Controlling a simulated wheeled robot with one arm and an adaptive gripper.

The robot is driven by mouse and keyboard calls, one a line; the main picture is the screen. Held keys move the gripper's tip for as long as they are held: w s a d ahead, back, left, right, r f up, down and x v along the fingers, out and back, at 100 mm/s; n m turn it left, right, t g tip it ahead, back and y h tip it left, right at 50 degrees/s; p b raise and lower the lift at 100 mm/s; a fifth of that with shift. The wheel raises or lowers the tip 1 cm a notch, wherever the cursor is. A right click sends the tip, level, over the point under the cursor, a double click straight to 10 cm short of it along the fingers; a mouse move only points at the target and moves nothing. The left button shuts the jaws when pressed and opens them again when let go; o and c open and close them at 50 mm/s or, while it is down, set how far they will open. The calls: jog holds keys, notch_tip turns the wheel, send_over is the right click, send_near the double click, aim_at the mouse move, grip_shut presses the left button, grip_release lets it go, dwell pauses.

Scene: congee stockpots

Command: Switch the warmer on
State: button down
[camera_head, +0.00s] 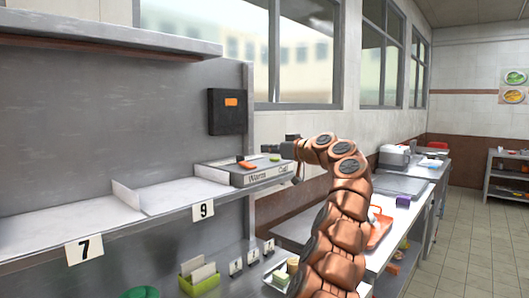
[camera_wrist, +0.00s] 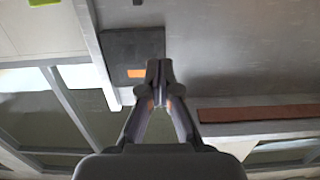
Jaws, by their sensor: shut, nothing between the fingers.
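A grey control box (camera_head: 243,177) with labels that look like "Warm" and "Call" sits on the shelf's right end. An orange switch (camera_head: 247,165) is on its top above the first label, and a green button (camera_head: 274,157) is above the second. Whether the switch is on or off cannot be told. My gripper (camera_head: 283,148) is above the box's right end, close to the green button and right of the orange switch. In the wrist view my gripper (camera_wrist: 158,70) has its fingertips together and empty. Contact with the box cannot be made out.
A black box (camera_head: 227,110) with an orange patch is on the steel panel; a similar dark box (camera_wrist: 120,48) shows in the wrist view. Shelf bays marked 7 (camera_head: 84,248) and 9 (camera_head: 203,210) are empty. A green holder (camera_head: 200,281) with cards stands below.

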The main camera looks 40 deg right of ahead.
jog(key=p, duration=0.3)
send_over(248, 164)
jog(key=shift+s+f, duration=0.4)
jog(key=shift+f, duration=0.25)
jog(key=shift+w+f, duration=0.2)
jog(key=shift+f, duration=1.4)
jog(key=shift+d, duration=0.1)
jog(key=shift+r+g+p, duration=0.1)
jog(key=shift+g+p, duration=0.2)
jog(key=shift+p, duration=0.25)
jog(key=shift+w+p, duration=0.15)
jog(key=shift+p, duration=0.15)
jog(key=shift+f, duration=0.35)
jog(key=r+p, duration=0.2)
jog(key=r, duration=0.1)
jog(key=r+p, duration=0.1)
jog(key=shift+w+a+r, duration=0.2)
jog(key=shift+w+a, duration=0.05)
jog(key=shift+w, duration=0.15)
jog(key=s+d+r+b, duration=0.2)
jog(key=s+r+b, duration=0.1)
jog(key=s, duration=0.6)
jog(key=shift+r, duration=0.3)
